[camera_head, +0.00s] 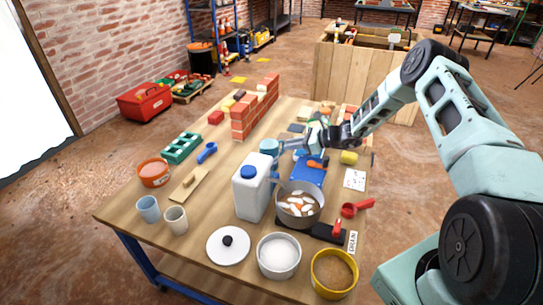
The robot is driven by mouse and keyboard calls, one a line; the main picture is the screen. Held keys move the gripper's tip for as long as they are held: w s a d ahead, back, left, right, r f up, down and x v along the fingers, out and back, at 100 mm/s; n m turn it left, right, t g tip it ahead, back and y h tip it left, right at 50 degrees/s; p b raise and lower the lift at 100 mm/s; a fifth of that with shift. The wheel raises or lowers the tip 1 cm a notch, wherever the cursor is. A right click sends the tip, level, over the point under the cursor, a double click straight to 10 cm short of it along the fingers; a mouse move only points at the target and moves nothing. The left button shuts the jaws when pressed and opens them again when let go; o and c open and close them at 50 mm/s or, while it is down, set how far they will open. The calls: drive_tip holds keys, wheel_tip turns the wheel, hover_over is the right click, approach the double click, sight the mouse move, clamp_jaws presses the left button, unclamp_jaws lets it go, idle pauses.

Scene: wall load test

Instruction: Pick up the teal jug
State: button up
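The teal jug (268,147) stands near the middle of the wooden table, just behind the white canister. Only its upper part shows; the canister hides the lower part.
A white canister (251,190) with a blue cap stands in front of the jug. A pot (299,219) sits at the front right. A blue item (308,174) lies below my wrist. A small brick wall (243,119) rises behind. Open table lies left of the jug.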

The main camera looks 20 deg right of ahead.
sight(269, 146)
drive_tip(key=shift+x, duration=1.15)
clamp_jaws()
drive_tip(key=shift+r, duration=0.2)
